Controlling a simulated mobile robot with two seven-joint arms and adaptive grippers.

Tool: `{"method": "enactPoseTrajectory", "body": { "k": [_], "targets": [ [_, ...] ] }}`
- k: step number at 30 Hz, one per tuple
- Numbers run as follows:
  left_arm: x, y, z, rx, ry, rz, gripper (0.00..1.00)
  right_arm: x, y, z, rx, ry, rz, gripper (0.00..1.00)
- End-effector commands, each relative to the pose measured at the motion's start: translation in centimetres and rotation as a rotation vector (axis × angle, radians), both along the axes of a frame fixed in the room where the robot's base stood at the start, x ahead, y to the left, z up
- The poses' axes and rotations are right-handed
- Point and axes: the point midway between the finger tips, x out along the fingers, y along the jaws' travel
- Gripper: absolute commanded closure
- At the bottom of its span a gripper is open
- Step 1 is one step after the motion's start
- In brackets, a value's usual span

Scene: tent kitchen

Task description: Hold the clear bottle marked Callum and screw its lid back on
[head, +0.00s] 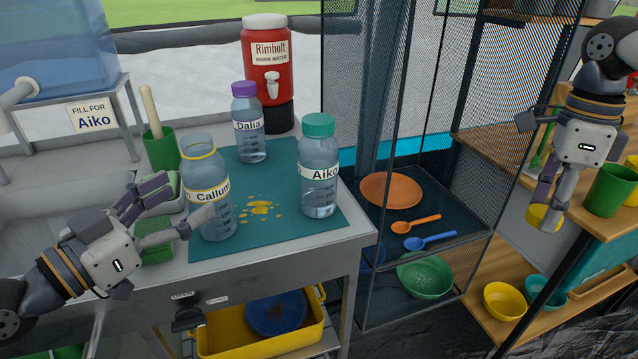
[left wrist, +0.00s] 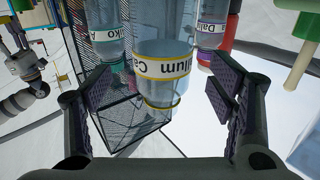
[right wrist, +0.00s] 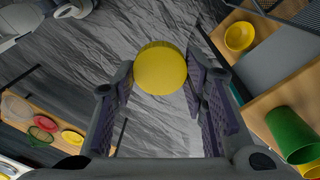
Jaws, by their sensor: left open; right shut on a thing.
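The clear bottle marked Callum (head: 209,180) stands upright and lidless on the teal mat (head: 285,239), with a yellow ring at its neck. My left gripper (head: 172,210) is open with its fingers on either side of the bottle, apart from it as far as I can tell. The bottle also shows between the fingers in the left wrist view (left wrist: 165,62). My right gripper (head: 553,192) is shut on a yellow lid (head: 543,218), far to the right by the wooden shelf. The lid also shows between its fingertips in the right wrist view (right wrist: 160,68).
Bottles marked Dalia (head: 249,125) and Aiko (head: 319,165) stand lidded on the mat, beside yellow spilled drops (head: 259,210). A mesh rack (head: 425,150) stands between the counter and the right shelf. A green cup (head: 608,190) is close to my right gripper.

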Motion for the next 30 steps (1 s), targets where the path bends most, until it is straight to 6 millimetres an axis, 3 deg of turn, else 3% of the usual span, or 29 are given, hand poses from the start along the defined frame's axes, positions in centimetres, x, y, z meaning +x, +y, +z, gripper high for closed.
{"method": "enactPoseTrajectory", "body": {
  "k": [10, 16, 21, 30],
  "targets": [
    [0.3, -0.3, 0.2, 0.0, -0.003, -0.001, 0.24, 0.0, 0.0, 0.0, 0.0, 0.0, 0.0, 0.69],
    [3.1, -1.9, -0.2, 0.001, 0.002, -0.001, 0.24, 0.1, 0.0, -1.9, 0.0, 0.028, 0.0, 0.69],
    [4.4, -3.0, 0.0, 0.001, -0.001, -0.002, 0.24, 0.1, 0.0, -2.4, 0.0, 0.035, 0.0, 0.69],
    [4.5, -3.0, 0.2, 0.0, -0.004, 0.0, 0.24, 0.1, 0.0, -2.3, 0.0, 0.032, 0.001, 0.69]
  ]
}}
